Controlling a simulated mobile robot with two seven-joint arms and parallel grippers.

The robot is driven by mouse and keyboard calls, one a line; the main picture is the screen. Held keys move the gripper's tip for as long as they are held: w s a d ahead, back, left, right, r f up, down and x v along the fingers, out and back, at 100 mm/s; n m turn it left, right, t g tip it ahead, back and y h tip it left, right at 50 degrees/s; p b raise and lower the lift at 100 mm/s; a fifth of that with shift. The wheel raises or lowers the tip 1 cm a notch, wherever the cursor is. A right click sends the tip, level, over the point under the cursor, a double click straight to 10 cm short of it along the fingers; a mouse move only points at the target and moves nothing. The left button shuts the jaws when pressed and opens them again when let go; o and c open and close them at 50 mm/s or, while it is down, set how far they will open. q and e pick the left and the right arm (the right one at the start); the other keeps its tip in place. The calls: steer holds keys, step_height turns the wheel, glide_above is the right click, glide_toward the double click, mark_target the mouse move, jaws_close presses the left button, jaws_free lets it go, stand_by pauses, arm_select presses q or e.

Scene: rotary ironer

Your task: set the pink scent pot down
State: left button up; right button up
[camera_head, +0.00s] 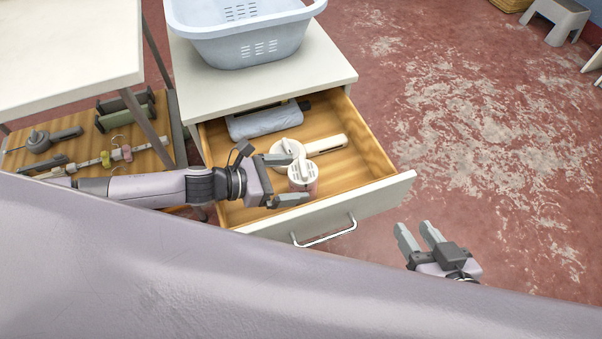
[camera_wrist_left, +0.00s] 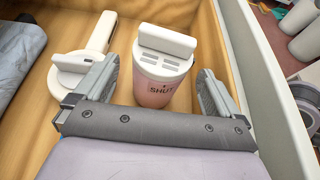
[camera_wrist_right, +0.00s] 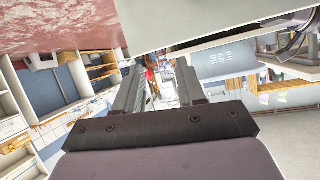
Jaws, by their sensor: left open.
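The pink scent pot (camera_head: 303,183) stands upright in the open drawer (camera_head: 355,207), its white slotted lid on top. My left gripper (camera_head: 294,179) is open, with one finger on each side of the pot. In that view gaps show between the pot and both fingers; the pot's base is hidden behind the gripper. My right gripper (camera_head: 417,238) is open and empty, outside the drawer at its right front.
A white handled item (camera_head: 326,145) lies beside the pot, and a grey-blue folded cloth (camera_head: 265,121) lies at the drawer's back. A pale blue basket (camera_head: 245,35) stands on the cabinet top (camera_head: 300,78). A lower wooden shelf (camera_head: 135,165) holds tools at left. The drawer's right part is bare.

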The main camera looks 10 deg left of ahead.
arm_select(q)
steer(key=p+v, duration=0.1)
steer(key=v, duration=0.7)
steer(key=shift+a, duration=0.2)
arm_select(e)
steer(key=shift+s+d+f+n+h, duration=0.15)
steer(key=shift+s+d+n+h, duration=0.25)
steer(key=shift+d, duration=0.35)
arm_select(q)
steer(key=shift+s+r, duration=0.1)
